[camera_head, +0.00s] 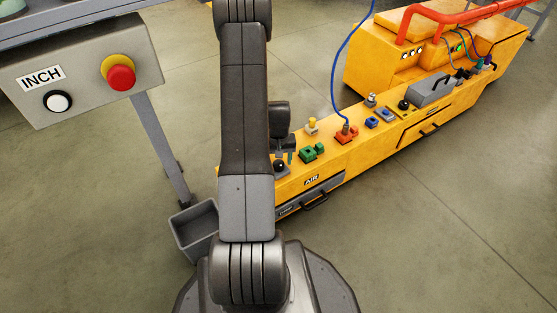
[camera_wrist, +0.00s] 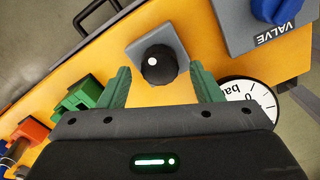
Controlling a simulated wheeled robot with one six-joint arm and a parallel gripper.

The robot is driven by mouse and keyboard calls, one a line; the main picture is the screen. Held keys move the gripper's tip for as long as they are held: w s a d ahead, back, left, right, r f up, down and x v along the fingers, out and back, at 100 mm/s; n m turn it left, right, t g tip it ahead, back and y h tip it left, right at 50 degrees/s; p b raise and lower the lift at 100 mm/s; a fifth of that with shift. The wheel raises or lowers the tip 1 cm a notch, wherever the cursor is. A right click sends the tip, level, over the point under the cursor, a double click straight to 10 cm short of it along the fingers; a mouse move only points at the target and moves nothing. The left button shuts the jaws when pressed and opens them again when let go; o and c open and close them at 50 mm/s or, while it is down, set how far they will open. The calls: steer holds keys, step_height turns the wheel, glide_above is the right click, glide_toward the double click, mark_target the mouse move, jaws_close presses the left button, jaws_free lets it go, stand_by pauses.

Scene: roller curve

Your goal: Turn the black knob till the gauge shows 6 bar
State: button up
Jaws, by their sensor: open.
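The black knob (camera_wrist: 158,65) has a white dot on its top and sits on a grey square plate in the wrist view. In the head view the knob (camera_head: 281,166) shows small beside my arm. My gripper (camera_wrist: 160,72) is open, with one green finger on each side of the knob and a visible gap to each. I cannot tell how far down the fingers reach. The white gauge (camera_wrist: 246,90) lies right of the right finger. Its "0" and "bar" marks show, but my gripper hides part of its face, and I cannot read the pressure.
A blue valve handle (camera_wrist: 284,10) on a grey plate labelled VALVE is at the upper right. A green block (camera_wrist: 82,97) is at the left. The yellow bench (camera_head: 345,152) carries several fittings and a blue hose (camera_head: 335,75). A grey INCH box (camera_head: 85,75) stands at the left.

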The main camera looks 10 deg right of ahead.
mark_target(278, 162)
step_height(278, 162, up, 13)
steer(key=p, duration=0.4)
step_height(278, 162, down, 14)
steer(key=b, duration=0.4)
steer(key=shift+b, duration=0.35)
steer(key=shift+r, duration=0.15)
